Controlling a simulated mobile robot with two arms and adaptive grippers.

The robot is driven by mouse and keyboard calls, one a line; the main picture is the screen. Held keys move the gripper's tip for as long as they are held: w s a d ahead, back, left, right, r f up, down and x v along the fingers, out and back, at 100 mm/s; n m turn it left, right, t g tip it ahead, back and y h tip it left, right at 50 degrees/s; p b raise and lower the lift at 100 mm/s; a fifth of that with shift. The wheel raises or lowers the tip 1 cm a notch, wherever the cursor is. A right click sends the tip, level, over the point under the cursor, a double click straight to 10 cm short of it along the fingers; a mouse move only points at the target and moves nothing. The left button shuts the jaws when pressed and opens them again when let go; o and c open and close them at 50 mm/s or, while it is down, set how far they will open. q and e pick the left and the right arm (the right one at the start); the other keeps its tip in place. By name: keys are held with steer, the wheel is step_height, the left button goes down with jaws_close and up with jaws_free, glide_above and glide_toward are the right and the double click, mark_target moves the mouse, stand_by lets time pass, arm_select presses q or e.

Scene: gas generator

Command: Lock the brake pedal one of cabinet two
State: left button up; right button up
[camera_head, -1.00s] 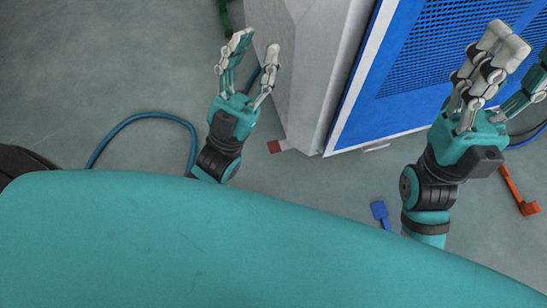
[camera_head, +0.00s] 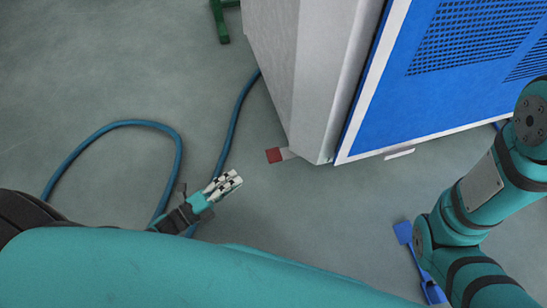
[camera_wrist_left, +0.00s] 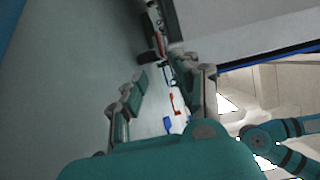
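A grey cabinet (camera_head: 300,70) with a blue mesh front (camera_head: 440,85) stands at the upper right of the head view. A small red pedal-like piece (camera_head: 274,155) sticks out low at its near left corner. I cannot tell whether this is cabinet two or brake pedal one. My left gripper (camera_head: 224,185) is below and left of the red piece, apart from it. Its fingers (camera_wrist_left: 163,80) stand apart and empty in the left wrist view. My right arm (camera_head: 480,195) shows at the right; its gripper is out of view.
A blue hose (camera_head: 125,123) loops on the floor at left, close to my left gripper. A blue pedal-like piece (camera_head: 404,233) lies near my right arm. A green foot (camera_head: 220,20) shows at the top. The left floor is mostly clear.

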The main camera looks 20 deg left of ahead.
mark_target(274, 154)
arm_select(q)
steer(key=b+x, duration=0.6)
steer(key=x, duration=0.7)
steer(key=shift+w+d+f, duration=0.1)
steer(key=shift+w+d, duration=0.1)
steer(key=shift+w, duration=0.05)
steer(key=shift+w+d+b, duration=0.3)
steer(key=shift+w+b, duration=0.15)
steer(key=shift+w, duration=0.05)
steer(key=shift+c, duration=0.4)
steer(key=shift+d, duration=0.1)
steer(key=c, duration=0.5)
jaws_close()
steer(key=shift+r, duration=0.3)
